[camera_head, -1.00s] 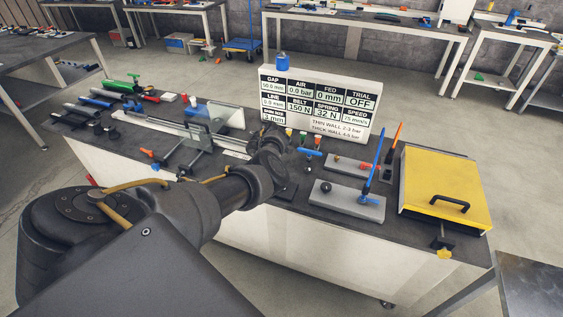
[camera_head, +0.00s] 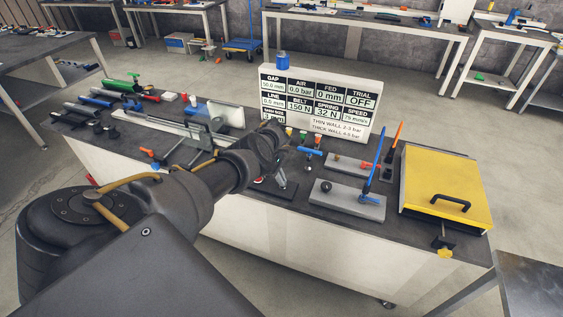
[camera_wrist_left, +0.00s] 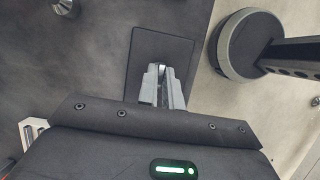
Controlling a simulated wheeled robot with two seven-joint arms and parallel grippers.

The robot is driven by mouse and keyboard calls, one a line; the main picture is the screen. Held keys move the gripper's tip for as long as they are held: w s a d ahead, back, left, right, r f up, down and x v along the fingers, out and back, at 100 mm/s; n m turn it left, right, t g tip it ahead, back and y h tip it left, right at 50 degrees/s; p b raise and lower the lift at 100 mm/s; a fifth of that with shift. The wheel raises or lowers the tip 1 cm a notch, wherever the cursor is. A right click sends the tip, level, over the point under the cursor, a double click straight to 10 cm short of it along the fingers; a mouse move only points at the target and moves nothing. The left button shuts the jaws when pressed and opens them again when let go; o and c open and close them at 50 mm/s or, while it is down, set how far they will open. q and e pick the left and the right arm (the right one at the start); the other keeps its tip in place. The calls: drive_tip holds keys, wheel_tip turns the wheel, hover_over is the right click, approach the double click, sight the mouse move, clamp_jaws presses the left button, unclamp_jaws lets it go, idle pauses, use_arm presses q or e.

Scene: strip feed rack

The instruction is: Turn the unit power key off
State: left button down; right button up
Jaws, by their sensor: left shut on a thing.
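My left gripper (camera_head: 282,178) points down at the front edge of the bench, below the display board. In the left wrist view its grey fingers (camera_wrist_left: 162,88) are closed together over a dark square plate (camera_wrist_left: 178,48). A small pale piece, which looks like the power key (camera_wrist_left: 162,67), shows at the fingertips. Most of it is hidden between the fingers, so its turned position cannot be told. The display board (camera_head: 320,101) reads AIR 0.0 bar, FED 0 mm and TRIAL OFF. My right gripper is not in view.
Right of the gripper are a grey base (camera_head: 347,202) with a blue lever (camera_head: 375,158), an orange lever (camera_head: 397,138) and a yellow lid (camera_head: 444,187). A feed rail (camera_head: 160,130) and several coloured tools lie left. A blue button (camera_head: 282,61) tops the board.

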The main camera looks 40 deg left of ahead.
use_arm(q)
drive_tip(key=c, duration=1.6)
unclamp_jaws()
drive_tip(key=shift+o, duration=0.2)
drive_tip(key=p+v, duration=0.2)
drive_tip(key=v, duration=0.8)
drive_tip(key=shift+r, duration=0.4)
drive_tip(key=shift+a, duration=0.15)
